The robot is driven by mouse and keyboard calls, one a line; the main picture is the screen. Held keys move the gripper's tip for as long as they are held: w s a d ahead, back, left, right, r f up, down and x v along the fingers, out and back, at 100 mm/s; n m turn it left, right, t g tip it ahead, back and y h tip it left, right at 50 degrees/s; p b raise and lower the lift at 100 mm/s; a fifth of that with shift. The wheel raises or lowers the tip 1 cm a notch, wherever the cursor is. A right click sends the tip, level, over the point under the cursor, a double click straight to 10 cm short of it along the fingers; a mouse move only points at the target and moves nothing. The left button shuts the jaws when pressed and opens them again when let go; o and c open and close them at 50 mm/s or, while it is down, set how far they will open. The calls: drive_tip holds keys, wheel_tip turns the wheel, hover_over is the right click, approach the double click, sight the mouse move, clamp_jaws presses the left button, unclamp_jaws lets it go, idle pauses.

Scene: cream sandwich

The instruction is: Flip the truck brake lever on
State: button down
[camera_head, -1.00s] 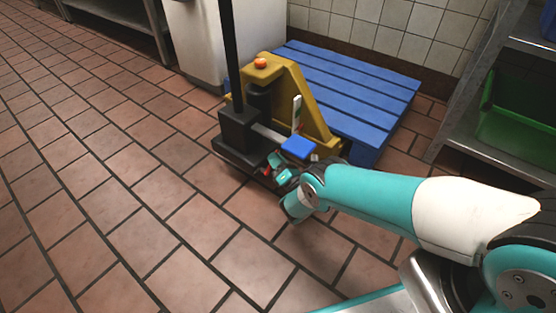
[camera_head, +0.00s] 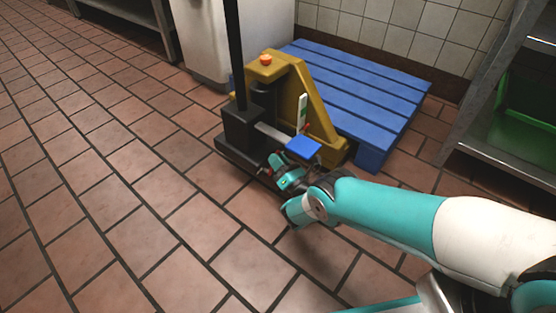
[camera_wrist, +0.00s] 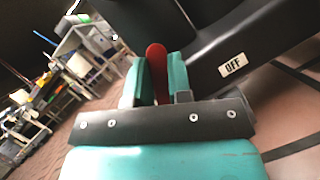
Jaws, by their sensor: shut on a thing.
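The yellow and black pallet truck (camera_head: 318,128) stands on the tiled floor, with its black base block (camera_head: 240,140) and dark upright pole at its left. The red brake lever (camera_wrist: 157,60) shows in the wrist view between the two teal fingers of my gripper (camera_wrist: 155,80). The fingers are shut on it from both sides. A white "OFF" label (camera_wrist: 232,65) is on the dark truck body to the right of the lever. In the head view my gripper (camera_head: 272,173) is low beside the black base, and the lever is mostly hidden there.
A blue slatted pallet (camera_head: 365,85) lies behind the truck against the tiled wall. A metal shelf (camera_head: 510,160) with a green crate (camera_head: 528,118) stands at right. The floor (camera_head: 120,220) at left and front is clear.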

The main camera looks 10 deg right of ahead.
drive_tip(key=c, duration=1)
unclamp_jaws()
drive_tip(key=shift+a+r, duration=0.3)
drive_tip(key=shift+a, duration=0.1)
drive_tip(key=shift+c, duration=0.2)
drive_tip(key=shift+d+f, duration=0.1)
drive_tip(key=shift+d, duration=0.1)
drive_tip(key=shift+s+d, duration=0.1)
drive_tip(key=p+v, duration=0.7)
drive_tip(key=v, duration=1)
drive_tip(key=shift+f+p, duration=0.25)
drive_tip(key=shift+p, duration=0.05)
